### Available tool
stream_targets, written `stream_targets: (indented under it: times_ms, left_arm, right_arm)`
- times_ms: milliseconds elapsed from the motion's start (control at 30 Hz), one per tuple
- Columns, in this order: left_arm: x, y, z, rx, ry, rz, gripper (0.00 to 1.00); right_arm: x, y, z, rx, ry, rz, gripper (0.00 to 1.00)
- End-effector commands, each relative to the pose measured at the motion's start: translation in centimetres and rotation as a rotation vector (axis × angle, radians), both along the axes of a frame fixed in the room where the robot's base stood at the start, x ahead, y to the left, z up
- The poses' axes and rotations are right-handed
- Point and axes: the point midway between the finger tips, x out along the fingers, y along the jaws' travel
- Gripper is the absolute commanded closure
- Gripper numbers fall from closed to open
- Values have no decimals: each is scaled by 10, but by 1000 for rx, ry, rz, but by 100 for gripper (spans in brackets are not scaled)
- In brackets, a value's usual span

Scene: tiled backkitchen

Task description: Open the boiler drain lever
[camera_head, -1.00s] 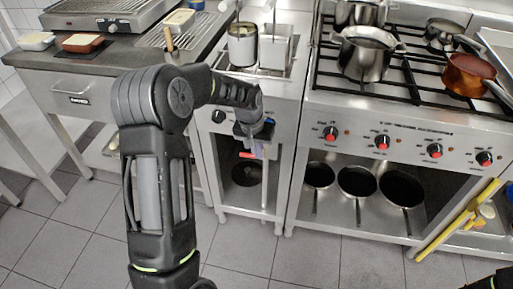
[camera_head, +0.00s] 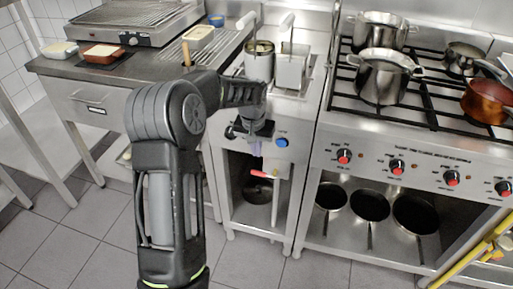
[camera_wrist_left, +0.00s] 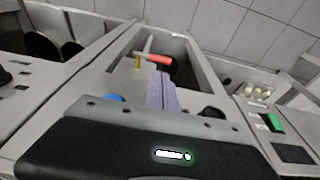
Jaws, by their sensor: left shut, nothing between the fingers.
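The boiler drain lever (camera_head: 264,175) has a red handle and sticks out below the boiler's front panel, in front of the open compartment. In the left wrist view the red handle (camera_wrist_left: 152,58) lies just beyond my fingertips, with a small brass-coloured part at its left end. My left gripper (camera_head: 256,152) is in front of the boiler panel, just above the lever. Its pale purple fingers (camera_wrist_left: 161,88) are shut with nothing between them. They look close to the handle, but I cannot tell whether they touch it. My right gripper is not in view.
A blue knob (camera_head: 281,142) sits on the panel right of my gripper. The stove (camera_head: 420,165) with pots and red knobs stands to the right. A counter (camera_head: 85,85) with a grill is to the left. The tiled floor in front is clear.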

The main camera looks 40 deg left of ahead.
Motion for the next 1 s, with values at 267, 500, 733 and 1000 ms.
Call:
stream_targets:
  times_ms: [267, 500, 733, 1000]
  left_arm:
    - [10, 3, -56, -1, 3, 0, 100]
    - [18, 6, -94, 0, 1, -2, 100]
    - [21, 7, -108, 0, -1, -1, 100]
    - [21, 7, -108, 0, -1, -1, 100]
  right_arm:
    - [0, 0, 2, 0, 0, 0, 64]
    - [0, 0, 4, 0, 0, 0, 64]
    - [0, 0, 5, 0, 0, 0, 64]
    - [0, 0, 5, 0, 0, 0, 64]
